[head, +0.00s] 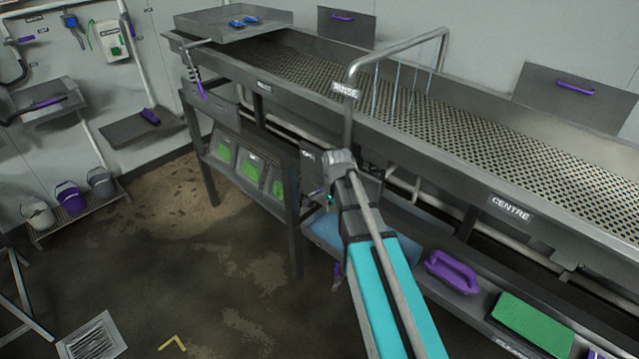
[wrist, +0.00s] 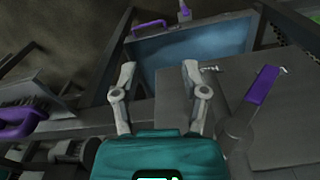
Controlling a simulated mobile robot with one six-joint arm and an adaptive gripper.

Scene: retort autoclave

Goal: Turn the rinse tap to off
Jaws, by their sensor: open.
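In the wrist view a purple lever (wrist: 262,86) on a grey rounded pivot (wrist: 236,134) stands to the right of my gripper; it looks like the rinse tap's handle. My gripper (wrist: 158,72) is open, with nothing between its fingers, and is apart from the lever. In the head view the RINSE label (head: 345,89) is on an upright of the bent rinse pipe (head: 400,47). Thin bluish water streams (head: 396,86) fall from that pipe. My arm hides the lever and most of my gripper in the head view.
The perforated table (head: 480,135) runs along the right. A shelf below holds a purple-handled brush (head: 452,271) and a green block (head: 533,326). The floor (head: 190,270) at left is mostly open.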

